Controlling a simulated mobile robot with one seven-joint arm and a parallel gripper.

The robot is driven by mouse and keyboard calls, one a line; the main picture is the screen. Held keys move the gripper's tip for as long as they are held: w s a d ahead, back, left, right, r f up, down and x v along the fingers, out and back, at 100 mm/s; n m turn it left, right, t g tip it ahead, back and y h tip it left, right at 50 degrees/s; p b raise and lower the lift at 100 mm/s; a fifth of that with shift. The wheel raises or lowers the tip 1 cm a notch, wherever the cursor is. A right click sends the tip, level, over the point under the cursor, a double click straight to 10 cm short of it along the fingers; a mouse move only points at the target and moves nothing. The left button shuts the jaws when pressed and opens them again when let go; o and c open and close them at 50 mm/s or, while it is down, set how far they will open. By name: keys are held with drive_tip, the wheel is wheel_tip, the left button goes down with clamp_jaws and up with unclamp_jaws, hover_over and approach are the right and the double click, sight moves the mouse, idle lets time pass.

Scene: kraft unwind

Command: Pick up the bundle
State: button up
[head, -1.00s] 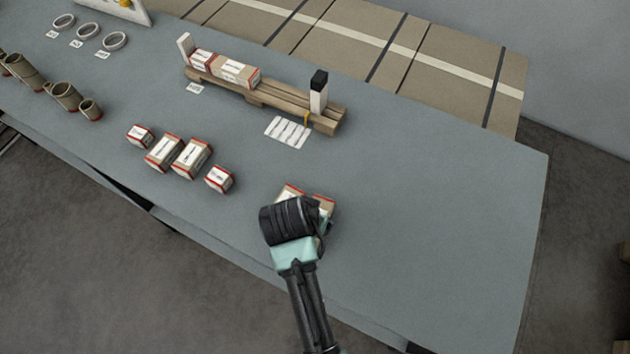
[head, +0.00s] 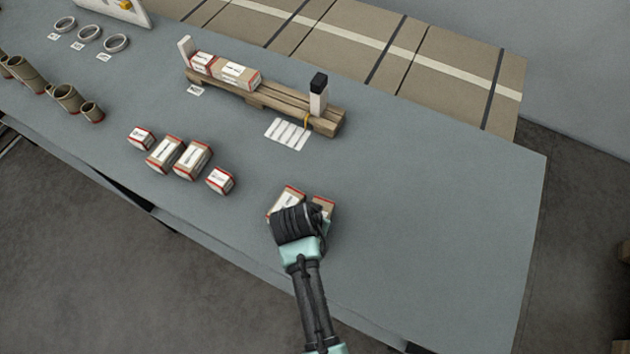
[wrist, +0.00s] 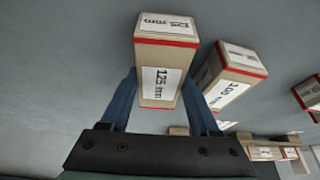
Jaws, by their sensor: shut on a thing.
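A kraft bundle with red edges and a white "125 mm" label (wrist: 165,55) is between my gripper's blue fingers (wrist: 160,98) in the wrist view. The fingers are shut on its two sides. In the head view this appears to be the right one (head: 325,203) of two bundles at my gripper (head: 300,222), partly hidden by the dark wrist. I cannot tell whether it is clear of the table. The neighbouring bundle (head: 289,196) stands close beside it and also shows in the wrist view (wrist: 232,75).
Several bundles (head: 192,160) stand in a row to the left. A wooden rack (head: 283,103) with two bundles, a white post (head: 318,98) and a label card (head: 287,134) lies behind. The table's right side (head: 440,210) is clear.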

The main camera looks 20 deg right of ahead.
clamp_jaws()
